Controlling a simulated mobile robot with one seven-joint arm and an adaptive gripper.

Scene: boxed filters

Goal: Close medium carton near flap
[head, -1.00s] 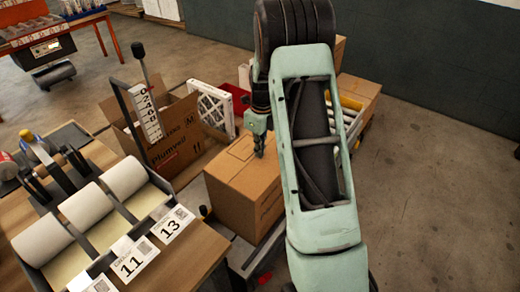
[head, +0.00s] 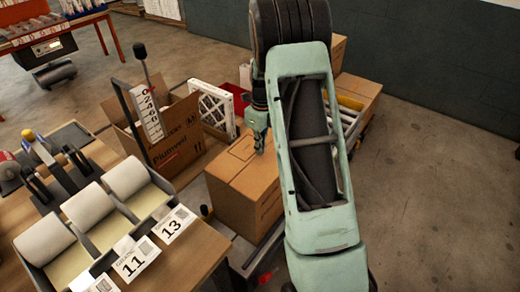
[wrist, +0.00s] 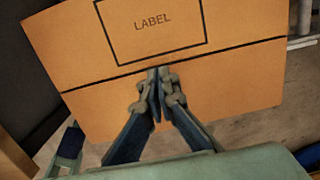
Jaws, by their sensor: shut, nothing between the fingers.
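A brown carton (head: 238,200) stands in the middle of the head view with its top flaps lying flat. In the wrist view its top (wrist: 235,85) shows a printed label box and a dark seam between the flaps. My gripper (head: 260,150) is over this top, with its shut, empty fingertips (wrist: 160,72) at the seam. I cannot tell whether they touch it. To the left, another brown carton (head: 178,153), printed with an M, stands open with raised flaps. My arm hides part of the area behind the middle carton.
A white-framed filter (head: 212,108) leans beside the open carton, near a red bin (head: 236,97). A bench with white rolls (head: 92,207) and number cards fills the left front. More cartons (head: 360,88) stand behind my arm. The floor at right is clear.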

